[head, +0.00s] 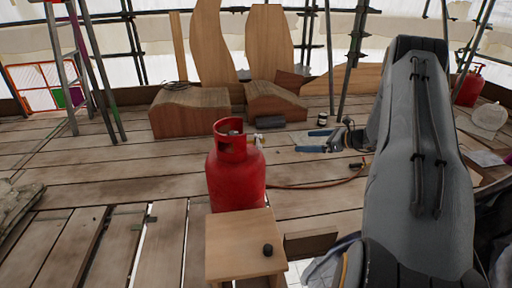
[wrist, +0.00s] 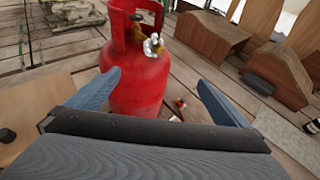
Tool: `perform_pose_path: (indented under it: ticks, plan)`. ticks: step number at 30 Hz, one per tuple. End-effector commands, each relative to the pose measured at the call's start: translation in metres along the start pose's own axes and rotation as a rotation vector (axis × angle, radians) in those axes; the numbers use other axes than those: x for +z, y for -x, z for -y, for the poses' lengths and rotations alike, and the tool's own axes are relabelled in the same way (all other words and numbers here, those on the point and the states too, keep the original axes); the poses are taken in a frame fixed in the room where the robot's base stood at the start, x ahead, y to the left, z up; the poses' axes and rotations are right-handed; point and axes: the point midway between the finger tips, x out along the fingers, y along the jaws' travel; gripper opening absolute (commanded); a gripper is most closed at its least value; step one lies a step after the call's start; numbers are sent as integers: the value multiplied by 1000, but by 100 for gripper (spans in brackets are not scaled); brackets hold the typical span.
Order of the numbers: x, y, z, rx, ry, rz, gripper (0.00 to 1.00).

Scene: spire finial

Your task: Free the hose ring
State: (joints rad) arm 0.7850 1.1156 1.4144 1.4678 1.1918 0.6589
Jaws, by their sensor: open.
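A red gas cylinder (head: 235,172) stands upright on the plank deck, with a brass valve (wrist: 153,45) at its top in the wrist view. A thin reddish hose (head: 310,186) lies on the planks to the right of the cylinder, and its right end lies near my gripper. I cannot make out a clear hose ring; small red and pale bits (wrist: 180,103) show beside the cylinder in the wrist view. My gripper (head: 305,141) is open and empty, with blue fingers. In the wrist view the fingers (wrist: 157,95) are spread, with the cylinder beyond them.
Shaped wooden blocks (head: 190,112) and upright boards (head: 270,42) stand behind. Scaffold poles rise around. Another red cylinder (head: 468,86) is at the far right. Bare planks lie left of the cylinder.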

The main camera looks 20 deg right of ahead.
Motion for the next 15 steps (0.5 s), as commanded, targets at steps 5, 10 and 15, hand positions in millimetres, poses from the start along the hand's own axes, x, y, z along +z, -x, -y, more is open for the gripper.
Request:
perform_pose_path:
  ticks: [5,10,15]
  plan:
    - [-2,-28,0,2,1,0,100]
    - [-1,-38,0,1,1,-1,100]
    - [0,-38,0,1,1,-1,100]
